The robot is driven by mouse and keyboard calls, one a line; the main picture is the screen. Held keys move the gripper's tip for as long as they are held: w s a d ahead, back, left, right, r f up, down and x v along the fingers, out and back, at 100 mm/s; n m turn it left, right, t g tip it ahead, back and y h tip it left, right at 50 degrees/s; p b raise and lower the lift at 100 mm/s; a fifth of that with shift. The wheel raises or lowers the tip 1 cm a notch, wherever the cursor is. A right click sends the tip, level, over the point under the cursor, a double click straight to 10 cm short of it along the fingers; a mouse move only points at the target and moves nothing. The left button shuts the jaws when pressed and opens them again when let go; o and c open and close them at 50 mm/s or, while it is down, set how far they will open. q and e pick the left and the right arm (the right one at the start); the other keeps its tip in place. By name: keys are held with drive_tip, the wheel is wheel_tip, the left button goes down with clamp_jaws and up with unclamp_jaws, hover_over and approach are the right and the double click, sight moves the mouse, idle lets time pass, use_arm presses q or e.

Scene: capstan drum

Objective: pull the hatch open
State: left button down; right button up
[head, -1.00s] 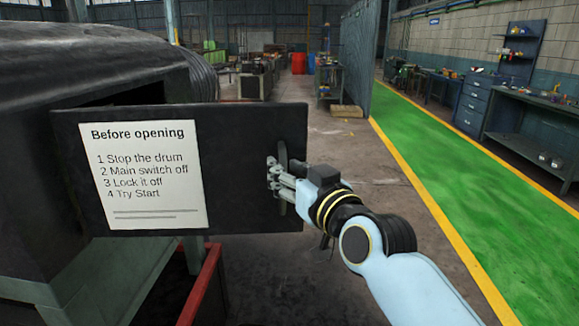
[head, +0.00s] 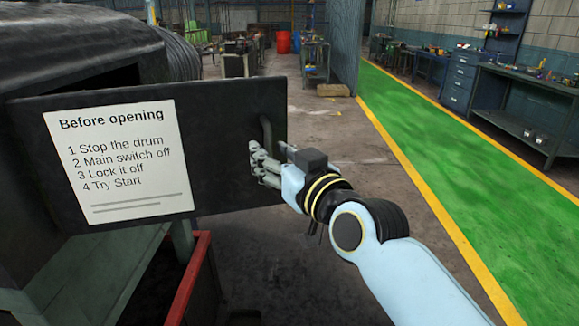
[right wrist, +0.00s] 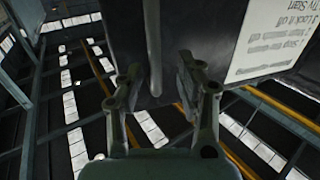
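The hatch (head: 225,150) is a dark flat panel with a white "Before opening" sign (head: 120,165). It stands swung out from the dark drum housing, with a dark opening behind it. Its bar handle (head: 266,132) is near the panel's right edge. My right gripper (head: 262,165) is at the handle's lower part. In the right wrist view the handle (right wrist: 152,45) comes down between the two spread fingers (right wrist: 157,85), with gaps on both sides. That gripper is open. My left gripper is in neither view.
A red-edged frame (head: 188,280) stands below the hatch. Grey floor (head: 325,125) is clear to the right of the hatch, then a green walkway (head: 450,160) with yellow edges. A workbench (head: 530,105) and drawers (head: 460,80) line the right wall.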

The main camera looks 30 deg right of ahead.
drive_tip(key=s, duration=1)
drive_tip(key=shift+d, duration=0.4)
drive_tip(key=shift+w, duration=0.1)
drive_tip(key=shift+c, duration=0.2)
